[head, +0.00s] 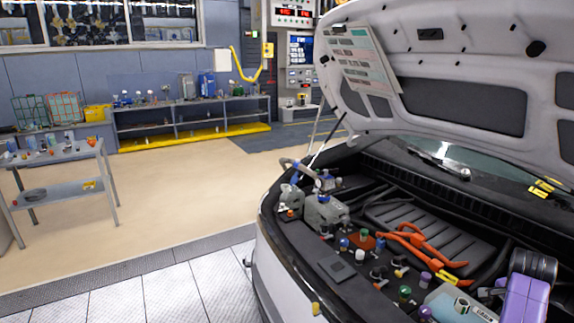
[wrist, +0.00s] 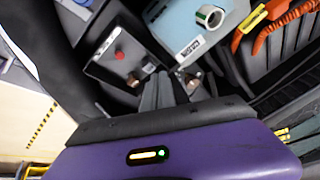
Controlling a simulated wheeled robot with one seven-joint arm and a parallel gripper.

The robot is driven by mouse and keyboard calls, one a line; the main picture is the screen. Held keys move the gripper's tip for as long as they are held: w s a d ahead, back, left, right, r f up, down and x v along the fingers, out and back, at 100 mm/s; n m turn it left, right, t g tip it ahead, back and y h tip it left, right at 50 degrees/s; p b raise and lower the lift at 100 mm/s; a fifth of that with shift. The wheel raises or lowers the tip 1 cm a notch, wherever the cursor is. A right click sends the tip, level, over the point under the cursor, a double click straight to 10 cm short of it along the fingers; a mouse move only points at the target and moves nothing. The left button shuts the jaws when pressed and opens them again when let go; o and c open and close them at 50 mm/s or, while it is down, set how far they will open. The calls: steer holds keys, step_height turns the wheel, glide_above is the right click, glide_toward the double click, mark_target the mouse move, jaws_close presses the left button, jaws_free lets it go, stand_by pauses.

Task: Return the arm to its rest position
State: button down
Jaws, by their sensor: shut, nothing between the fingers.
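My gripper (wrist: 167,82) shows in the wrist view, its dark fingers together and empty, in front of my purple hand housing. It is above the engine bay. The light blue tank (wrist: 205,35) with a white ring-shaped neck is just beyond the fingertips, apart from them as far as I can tell. The same tank shows in the head view (head: 449,307), at the near edge of the bay. My purple hand is at the lower right of the head view, where its fingers cannot be made out.
The raised hood (head: 440,95) hangs over the bay. Orange cables (head: 412,243) and several coloured caps lie around the tank. A grey cart (head: 62,190) stands left; the floor between is clear.

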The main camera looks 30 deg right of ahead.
steer(key=w+d+r+n+t+h, duration=0.2)
steer(key=w+r+n+t+h, duration=0.2)
steer(key=r+n+h, duration=0.2)
steer(key=w+a+n+t+y+b, duration=0.15)
steer(key=a+n+t, duration=0.4)
steer(key=a, duration=0.75)
steer(key=a+n+t+h+b, duration=0.15)
steer(key=a+n+t, duration=0.35)
steer(key=a, duration=0.8)
steer(key=s+a+n+t+y+b, duration=0.1)
steer(key=s+a+n+y, duration=0.3)
steer(key=a, duration=0.6)
steer(key=s+a+n+t+y+b, duration=0.25)
steer(key=s+a, duration=0.45)
steer(key=a, duration=0.4)
steer(key=s+a+f+g+y+b, duration=0.1)
steer(key=s+a+f+g+y, duration=0.2)
steer(key=s+a, duration=0.5)
steer(key=s+f+y, duration=0.1)
steer(key=s, duration=0.2)
steer(key=shift+a+g, duration=0.15)
steer(key=shift+g, duration=0.15)
